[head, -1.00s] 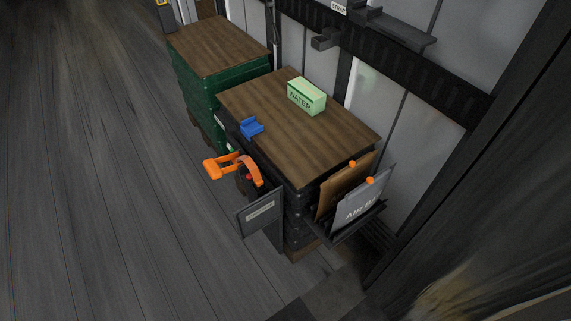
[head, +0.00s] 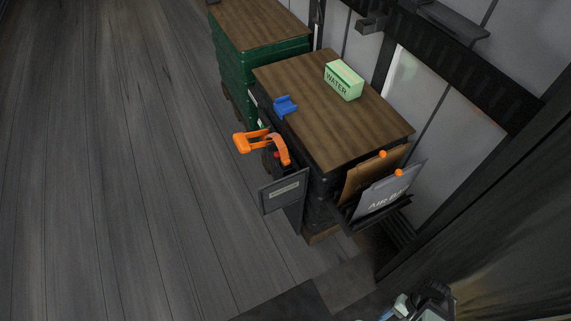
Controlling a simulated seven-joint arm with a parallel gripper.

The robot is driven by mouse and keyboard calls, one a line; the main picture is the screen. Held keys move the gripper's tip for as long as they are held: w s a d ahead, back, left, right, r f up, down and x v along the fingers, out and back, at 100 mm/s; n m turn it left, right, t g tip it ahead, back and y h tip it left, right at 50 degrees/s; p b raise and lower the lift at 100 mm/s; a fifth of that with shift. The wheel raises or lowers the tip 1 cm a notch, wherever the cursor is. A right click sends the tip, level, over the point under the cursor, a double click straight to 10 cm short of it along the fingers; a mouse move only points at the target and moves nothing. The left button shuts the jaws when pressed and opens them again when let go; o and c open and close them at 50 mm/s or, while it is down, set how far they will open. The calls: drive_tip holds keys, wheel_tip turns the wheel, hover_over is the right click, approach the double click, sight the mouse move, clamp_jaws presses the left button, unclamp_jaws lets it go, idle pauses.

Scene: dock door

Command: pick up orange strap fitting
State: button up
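The orange strap fitting (head: 242,143) shows in the head view at the left side of a dark crate stack, below the wooden top. It has a loop-like part sticking out to the left and a curved band bending down at the right. It appears to sit at the top of a grey holder (head: 284,190) with a pale label; how it is held there I cannot tell. Part of my arm, perhaps my gripper (head: 424,301), shows at the bottom right edge, pale and dark. It is well apart from the fitting, and its fingers cannot be made out.
A rack at the right holds a brown folder (head: 366,178) and a grey AIR folder (head: 388,192). A green crate stack (head: 262,66) stands behind. The floor at left is clear.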

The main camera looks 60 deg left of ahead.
drive_tip(key=s+a+r+n, duration=0.1)
drive_tip(key=a+r+n, duration=0.15)
drive_tip(key=a, duration=0.55)
drive_tip(key=s+a+r+n, duration=0.15)
drive_tip(key=a+r, duration=0.25)
drive_tip(key=a, duration=0.5)
drive_tip(key=s+a+r+n+t, duration=0.1)
drive_tip(key=s+a+r+n, duration=0.1)
drive_tip(key=s+a+r, duration=0.35)
drive_tip(key=s+a+r+n, duration=0.2)
drive_tip(key=s+a, duration=0.1)
drive_tip(key=a, duration=0.5)
drive_tip(key=s+a+r+n+t, duration=0.1)
drive_tip(key=s+a+r+n, duration=0.1)
drive_tip(key=s+a+r, duration=0.4)
drive_tip(key=n+t+y, duration=0.3)
drive_tip(key=n+t, duration=0.1)
approach(286, 159)
drive_tip(key=f, duration=0.4)
drive_tip(key=shift+w+d, duration=0.15)
drive_tip(key=shift+d, duration=0.05)
drive_tip(key=shift+a+f, duration=0.25)
drive_tip(key=shift+f, duration=0.6)
drive_tip(key=shift+a+f, duration=0.3)
drive_tip(key=shift+f, duration=0.6)
drive_tip(key=shift+a+f, duration=0.25)
drive_tip(key=shift+f, duration=0.6)
clamp_jaws()
